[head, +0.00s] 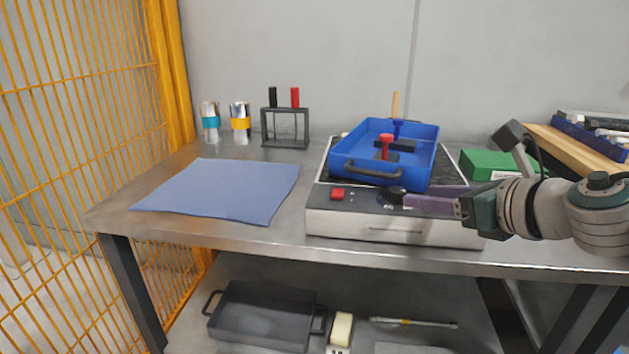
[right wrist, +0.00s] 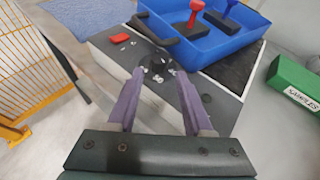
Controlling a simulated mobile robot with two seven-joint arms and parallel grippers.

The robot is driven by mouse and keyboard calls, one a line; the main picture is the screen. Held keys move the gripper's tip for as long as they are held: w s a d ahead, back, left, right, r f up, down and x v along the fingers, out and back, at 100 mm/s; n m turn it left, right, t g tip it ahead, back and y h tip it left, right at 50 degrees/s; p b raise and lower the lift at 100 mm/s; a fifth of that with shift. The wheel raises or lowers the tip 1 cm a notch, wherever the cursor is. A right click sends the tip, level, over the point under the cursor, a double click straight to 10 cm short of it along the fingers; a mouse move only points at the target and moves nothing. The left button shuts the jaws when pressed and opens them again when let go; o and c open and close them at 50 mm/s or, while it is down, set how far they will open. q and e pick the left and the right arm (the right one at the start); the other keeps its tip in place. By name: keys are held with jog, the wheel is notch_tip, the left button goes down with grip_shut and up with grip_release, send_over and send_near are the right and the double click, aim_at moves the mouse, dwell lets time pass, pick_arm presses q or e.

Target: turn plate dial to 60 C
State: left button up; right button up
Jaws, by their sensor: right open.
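The hot plate (head: 355,225) is a silver box with a dark top on the table. Its black dial (head: 393,195) is on the front, right of the red switch (head: 337,194). My right gripper (head: 407,201) reaches in from the right, with its purple fingertips at the dial. In the right wrist view the gripper (right wrist: 160,76) is open, its fingers apart on either side of the dial (right wrist: 158,62). White scale numbers show near the dial, too small to read surely. I cannot tell the dial's setting or whether the fingers touch it. My left gripper is not in view.
A blue tray (head: 350,172) with red- and blue-handled tools sits on the plate, its black handle just above the dial. A green box (head: 485,163) stands to the right. A blue mat (head: 220,190) lies left; the table's front edge is close.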

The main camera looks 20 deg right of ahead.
aim_at(403, 193)
jog(key=b+x, duration=0.1)
jog(key=x, duration=0.3)
jog(key=shift+w+f, duration=0.1)
jog(key=shift+w+a+f+b, duration=0.15)
jog(key=shift+w+b, duration=0.15)
jog(key=shift+w, duration=0.35)
grip_shut()
